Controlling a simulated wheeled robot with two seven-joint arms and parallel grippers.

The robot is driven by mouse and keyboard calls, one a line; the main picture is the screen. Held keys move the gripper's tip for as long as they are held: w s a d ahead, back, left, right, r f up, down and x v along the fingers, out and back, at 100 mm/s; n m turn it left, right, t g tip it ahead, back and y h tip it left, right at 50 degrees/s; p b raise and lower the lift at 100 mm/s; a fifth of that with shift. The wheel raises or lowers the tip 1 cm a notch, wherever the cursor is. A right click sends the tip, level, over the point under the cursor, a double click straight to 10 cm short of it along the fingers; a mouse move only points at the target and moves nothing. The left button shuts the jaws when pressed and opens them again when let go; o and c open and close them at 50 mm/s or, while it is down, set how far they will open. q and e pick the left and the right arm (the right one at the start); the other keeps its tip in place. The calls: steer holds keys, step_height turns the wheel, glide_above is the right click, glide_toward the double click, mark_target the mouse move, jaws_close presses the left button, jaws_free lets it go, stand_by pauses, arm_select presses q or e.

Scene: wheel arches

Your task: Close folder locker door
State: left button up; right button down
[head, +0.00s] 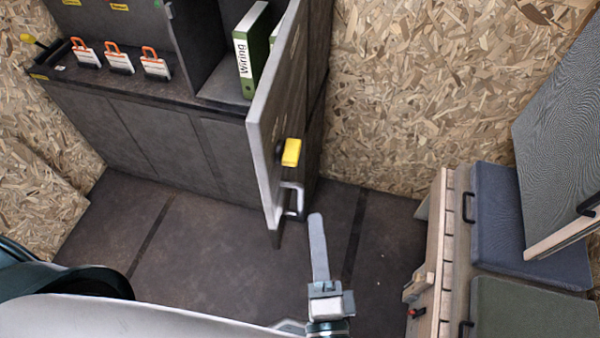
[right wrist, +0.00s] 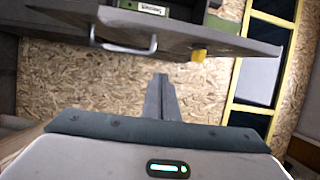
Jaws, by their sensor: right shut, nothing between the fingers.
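The folder locker door (head: 279,115) stands open, swung out from the dark cabinet, and I see it nearly edge-on. It carries a yellow latch (head: 291,152) and a metal handle (head: 293,200) below it. Green folders, one labelled "Wiring" (head: 249,52), stand in the locker behind the door. My right gripper (head: 317,222) is shut and empty, just right of and below the handle, apart from it in the picture. In the right wrist view, the door (right wrist: 180,38) crosses the top, with its handle (right wrist: 122,46) beyond the fingertips (right wrist: 160,78). My left gripper is not in view.
Several orange padlocks (head: 118,58) sit on the cabinet ledge (head: 190,97) at left. A bench with cushions (head: 505,225) and a tilted grey panel (head: 560,140) stands at right. The dark floor (head: 210,235) is clear between. Chipboard walls (head: 420,90) close the back.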

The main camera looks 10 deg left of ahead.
mark_target(290, 181)
steer(key=shift+s+d+r, duration=0.1)
steer(key=shift+s+r, duration=0.2)
steer(key=shift+r, duration=0.15)
steer(key=w+a+p, duration=0.1)
steer(key=w+a, duration=0.1)
steer(key=w, duration=0.1)
steer(key=w+a+p, duration=0.1)
steer(key=w+a, duration=0.2)
steer(key=w+a+p, duration=0.1)
steer(key=w+a, duration=0.1)
steer(key=w, duration=0.1)
steer(key=shift+a+p, duration=0.15)
steer(key=shift+p, duration=0.15)
